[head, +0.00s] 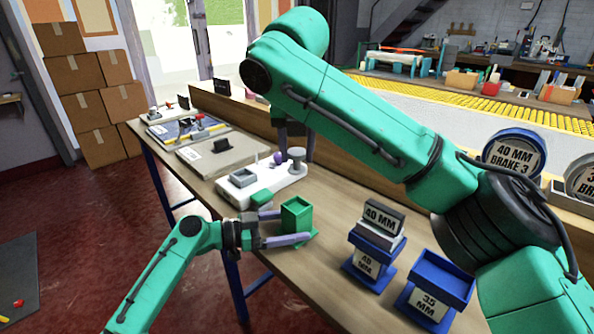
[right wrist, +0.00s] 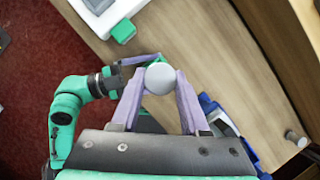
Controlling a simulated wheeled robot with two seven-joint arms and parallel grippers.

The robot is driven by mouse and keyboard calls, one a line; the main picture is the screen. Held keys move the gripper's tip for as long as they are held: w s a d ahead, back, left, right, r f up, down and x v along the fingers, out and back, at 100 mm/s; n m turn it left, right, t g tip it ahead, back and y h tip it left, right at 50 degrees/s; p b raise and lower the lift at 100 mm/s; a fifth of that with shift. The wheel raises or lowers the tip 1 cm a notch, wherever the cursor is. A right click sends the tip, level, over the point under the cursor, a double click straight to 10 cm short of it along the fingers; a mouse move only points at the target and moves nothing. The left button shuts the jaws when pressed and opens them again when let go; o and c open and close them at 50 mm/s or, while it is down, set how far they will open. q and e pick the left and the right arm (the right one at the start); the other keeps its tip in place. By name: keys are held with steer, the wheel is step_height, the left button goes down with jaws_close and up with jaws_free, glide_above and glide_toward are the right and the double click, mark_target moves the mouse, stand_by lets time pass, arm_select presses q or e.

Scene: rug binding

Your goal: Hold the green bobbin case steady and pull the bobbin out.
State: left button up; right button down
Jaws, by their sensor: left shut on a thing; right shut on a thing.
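The green bobbin case (head: 297,217) is a square, open-topped box at the near edge of the workbench. My left gripper (head: 288,228) is shut on it, with a purple-grey finger on either side. My right gripper (head: 297,150) is above the case, shut on the grey bobbin (head: 297,160). In the right wrist view the bobbin's round pale end (right wrist: 160,78) sits between the two purple fingers. The bobbin looks clear above the case. Behind it, that view shows part of the green case (right wrist: 152,60); the rest is hidden.
Blue stands (head: 440,280) with labels are at the right. A beige board (head: 215,152) lies farther left. The bench between case and stands is clear.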

arm_select(q)
steer(key=o, duration=0.7)
